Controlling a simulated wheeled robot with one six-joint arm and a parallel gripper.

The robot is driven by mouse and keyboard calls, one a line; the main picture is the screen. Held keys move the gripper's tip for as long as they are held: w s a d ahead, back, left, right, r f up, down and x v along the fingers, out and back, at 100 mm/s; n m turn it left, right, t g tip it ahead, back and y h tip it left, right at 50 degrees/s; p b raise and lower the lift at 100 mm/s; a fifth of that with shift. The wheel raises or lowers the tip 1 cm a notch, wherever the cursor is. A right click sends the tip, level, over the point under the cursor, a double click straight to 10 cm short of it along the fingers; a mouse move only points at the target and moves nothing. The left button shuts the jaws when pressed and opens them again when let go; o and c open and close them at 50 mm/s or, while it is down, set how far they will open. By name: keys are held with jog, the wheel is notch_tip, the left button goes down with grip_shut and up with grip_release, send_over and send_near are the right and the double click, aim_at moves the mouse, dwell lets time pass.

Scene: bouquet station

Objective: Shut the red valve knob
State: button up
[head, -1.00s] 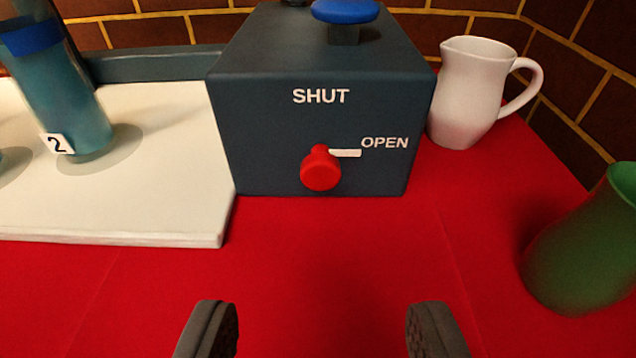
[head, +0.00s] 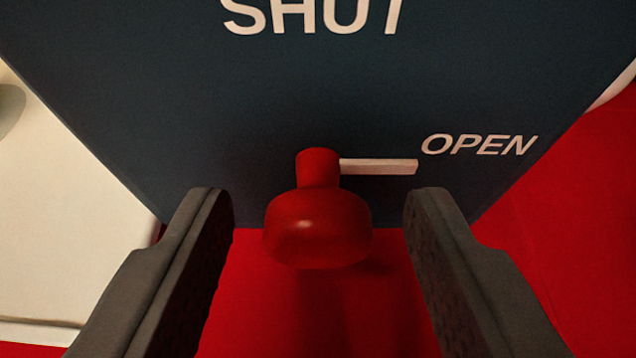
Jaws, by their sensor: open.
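The red valve knob (head: 318,230) sticks out from the front of a dark blue box (head: 200,100). A white pointer bar (head: 380,166) on the knob's stem points right, toward the word OPEN (head: 478,145). The word SHUT (head: 310,14) is printed above the knob, partly cut off by the top edge. My gripper (head: 318,210) is open, with one finger on each side of the knob. Gaps show between the knob and both fingers.
A red cloth (head: 270,310) covers the table below the box. A white board (head: 50,220) lies at the left. A small piece of a white object shows at the right edge.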

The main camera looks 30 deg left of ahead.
jog(key=shift+w, duration=0.1)
jog(key=shift+c, duration=0.4)
jog(key=c, duration=0.9)
jog(key=shift+o, duration=0.2)
jog(key=shift+a, duration=0.1)
jog(key=n, duration=0.1)
jog(key=n+t+h, duration=0.1)
jog(key=shift+a+f+n+h, duration=0.1)
jog(key=shift+a+n+h, duration=0.05)
jog(key=shift+n+h, duration=0.2)
jog(key=n, duration=0.1)
jog(key=n+t+h, duration=0.1)
jog(key=n+t, duration=0.1)
jog(key=shift+s+a+f+n, duration=0.1)
jog(key=shift+s+f+n, duration=0.05)
jog(key=shift+s+n, duration=0.15)
jog(key=n+t, duration=0.1)
jog(key=n+h, duration=0.1)
jog(key=n, duration=0.1)
jog(key=shift+a+f+t, duration=0.1)
jog(key=shift+f+t, duration=0.1)
jog(key=shift+t, duration=0.2)
jog(key=shift+f+n+t, duration=0.15)
jog(key=shift+n+t, duration=0.65)
jog(key=shift+n, duration=1.25)
